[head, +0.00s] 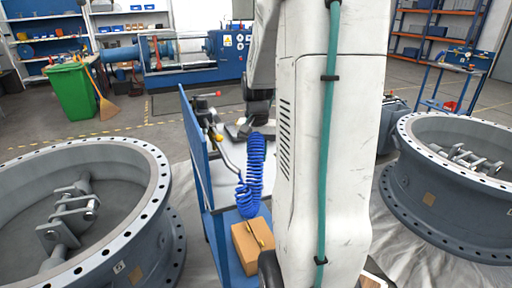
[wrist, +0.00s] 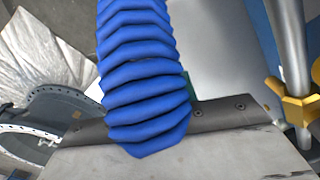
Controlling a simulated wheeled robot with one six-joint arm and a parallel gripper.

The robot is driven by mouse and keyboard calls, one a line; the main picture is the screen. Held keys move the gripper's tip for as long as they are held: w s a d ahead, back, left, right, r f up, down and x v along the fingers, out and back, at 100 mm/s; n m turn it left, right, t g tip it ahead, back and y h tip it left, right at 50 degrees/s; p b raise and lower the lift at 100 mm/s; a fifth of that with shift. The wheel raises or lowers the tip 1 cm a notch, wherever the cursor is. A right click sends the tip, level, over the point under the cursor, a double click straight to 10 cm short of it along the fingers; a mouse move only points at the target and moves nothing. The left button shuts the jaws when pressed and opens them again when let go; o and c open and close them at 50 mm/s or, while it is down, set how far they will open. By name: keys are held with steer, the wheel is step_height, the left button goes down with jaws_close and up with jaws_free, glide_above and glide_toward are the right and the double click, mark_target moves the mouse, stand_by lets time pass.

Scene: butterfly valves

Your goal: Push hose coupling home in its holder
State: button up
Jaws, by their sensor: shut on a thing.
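A blue coiled hose (head: 250,175) hangs beside a blue panel in the head view. It fills the middle of the wrist view (wrist: 145,75), close to the camera. My gripper (head: 245,127) is at the top of the coil, small and partly hidden by my arm. It is shut on the hose coupling, which the coil and gripper hide. The fingertips are hidden behind the coil in the wrist view. I cannot make out the holder for certain, nor how the coupling sits relative to it. A brass fitting (wrist: 297,104) on a metal pipe shows right of the coil.
The blue panel (head: 196,150) stands upright left of my gripper, with pipe fittings along it. A cardboard box (head: 252,246) sits below the coil. Large flanged valves stand left (head: 150,210) and right (head: 440,200). My arm column blocks the view right of centre.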

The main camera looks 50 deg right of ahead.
mark_target(258, 162)
steer(key=shift+f, duration=2.5)
steer(key=shift+s+f, duration=0.15)
steer(key=shift+f, duration=1.1)
stand_by(1.2)
steer(key=o, duration=1.5)
steer(key=shift+c, duration=0.2)
steer(key=shift+r, duration=0.1)
steer(key=shift+r, duration=3.7)
